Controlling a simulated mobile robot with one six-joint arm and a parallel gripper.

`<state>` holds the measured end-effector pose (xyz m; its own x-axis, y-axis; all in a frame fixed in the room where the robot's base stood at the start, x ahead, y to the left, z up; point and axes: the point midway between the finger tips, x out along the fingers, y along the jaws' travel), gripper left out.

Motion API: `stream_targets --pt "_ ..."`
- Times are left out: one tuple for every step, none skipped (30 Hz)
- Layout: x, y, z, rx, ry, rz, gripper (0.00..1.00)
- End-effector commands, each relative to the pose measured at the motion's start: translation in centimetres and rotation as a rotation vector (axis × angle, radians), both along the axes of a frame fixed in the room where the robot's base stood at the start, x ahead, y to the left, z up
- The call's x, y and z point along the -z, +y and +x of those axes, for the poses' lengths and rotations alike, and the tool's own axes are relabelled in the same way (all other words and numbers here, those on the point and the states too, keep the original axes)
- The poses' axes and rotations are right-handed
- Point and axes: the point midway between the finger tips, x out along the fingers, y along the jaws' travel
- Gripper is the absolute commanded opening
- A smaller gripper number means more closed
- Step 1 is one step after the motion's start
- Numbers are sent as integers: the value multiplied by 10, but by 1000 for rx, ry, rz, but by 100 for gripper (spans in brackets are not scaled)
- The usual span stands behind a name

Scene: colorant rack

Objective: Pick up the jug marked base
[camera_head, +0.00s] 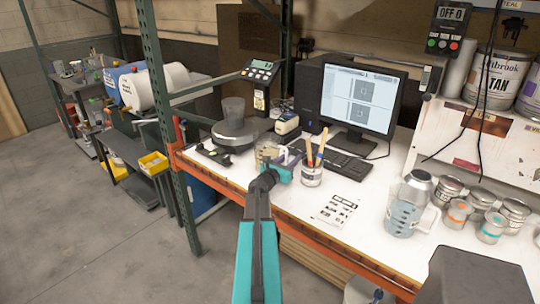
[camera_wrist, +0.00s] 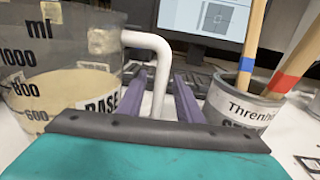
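The jug marked base (camera_wrist: 62,60) fills the left of the wrist view. It is clear, with ml marks, a cream-coloured content and a label reading BASE; a white handle (camera_wrist: 160,65) sticks out on its right side. My gripper's two purple fingers (camera_wrist: 160,85) reach forward on either side of the handle, with small gaps visible, so it looks open around it. In the head view the jug (camera_head: 266,153) stands on the bench, partly hidden behind my teal gripper (camera_head: 287,160).
A can holding stir sticks (camera_head: 311,175) stands close right of my gripper. A scale (camera_head: 234,133) with a clear cup is behind left. A keyboard (camera_head: 345,163) and monitor (camera_head: 358,98) are behind. Another jug (camera_head: 405,210) and several small cans stand right.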

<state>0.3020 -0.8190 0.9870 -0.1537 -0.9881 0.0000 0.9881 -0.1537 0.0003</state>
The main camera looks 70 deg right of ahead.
Motion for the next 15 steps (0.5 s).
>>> stream_targets --pt "0 0 0 0 0 0 29" --pt "0 0 0 0 0 0 24" --pt "0 0 0 0 0 0 17" --pt "0 0 0 0 0 0 12" --pt "0 0 0 0 0 0 7" --pt "0 0 0 1 0 0 0" --pt "0 0 0 1 0 0 0" --pt "0 0 0 1 0 0 0" --pt "0 0 -1 1 0 0 0" --pt "0 0 -1 1 0 0 0" --pt "0 0 -1 1 0 0 0" --pt "0 0 -1 1 0 0 0" --pt "0 0 -1 1 0 0 0" --pt "0 0 -1 1 0 0 0" --pt "0 0 -1 1 0 0 0"
